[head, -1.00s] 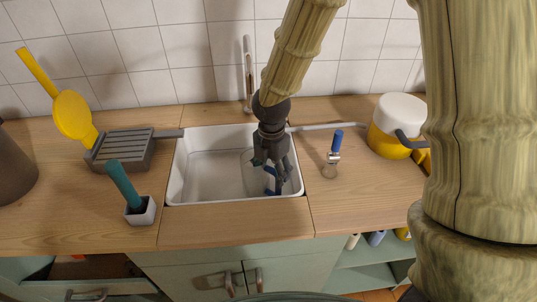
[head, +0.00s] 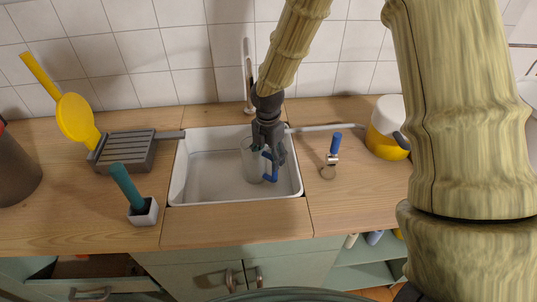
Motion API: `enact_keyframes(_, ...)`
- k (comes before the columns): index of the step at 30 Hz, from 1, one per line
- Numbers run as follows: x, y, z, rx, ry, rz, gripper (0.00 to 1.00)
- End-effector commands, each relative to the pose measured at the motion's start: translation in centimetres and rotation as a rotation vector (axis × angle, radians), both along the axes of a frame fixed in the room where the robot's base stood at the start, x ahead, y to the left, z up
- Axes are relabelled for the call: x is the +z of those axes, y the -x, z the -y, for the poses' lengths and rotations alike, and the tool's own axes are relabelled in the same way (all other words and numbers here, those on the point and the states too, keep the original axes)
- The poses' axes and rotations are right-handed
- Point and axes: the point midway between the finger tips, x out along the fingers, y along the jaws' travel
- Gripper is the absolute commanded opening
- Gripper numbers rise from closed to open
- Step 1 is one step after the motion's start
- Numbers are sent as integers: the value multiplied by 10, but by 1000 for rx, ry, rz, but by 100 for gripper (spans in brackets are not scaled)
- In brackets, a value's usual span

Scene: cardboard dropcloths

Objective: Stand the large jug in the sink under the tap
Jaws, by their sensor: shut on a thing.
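The large jug (head: 251,161) is clear with a blue handle (head: 268,167). It is inside the white sink (head: 205,181), right of the middle, and looks upright. I cannot tell whether its base touches the sink floor. My gripper (head: 270,152) is over the sink, pointing down, shut on the jug at its handle side; the fingers hide part of the jug. The tap (head: 248,75) rises at the back edge of the sink, behind the jug, its lower part close to my wrist.
A grey drying rack (head: 126,150) and a teal-handled brush in a white pot (head: 144,212) stand left of the sink. A yellow and white container (head: 383,135) is farther right, partly behind my arm.

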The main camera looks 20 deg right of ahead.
Motion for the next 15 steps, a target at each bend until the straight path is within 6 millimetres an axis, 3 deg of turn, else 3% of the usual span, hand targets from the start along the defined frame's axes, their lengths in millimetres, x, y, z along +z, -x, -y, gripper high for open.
enact_keyframes(8,-2,0,0,0,0,1,16)
enact_keyframes(9,-1,0,0,0,0,1,68)
enact_keyframes(12,-1,0,0,0,0,1,82)
enact_keyframes(15,-1,0,0,0,0,1,82)
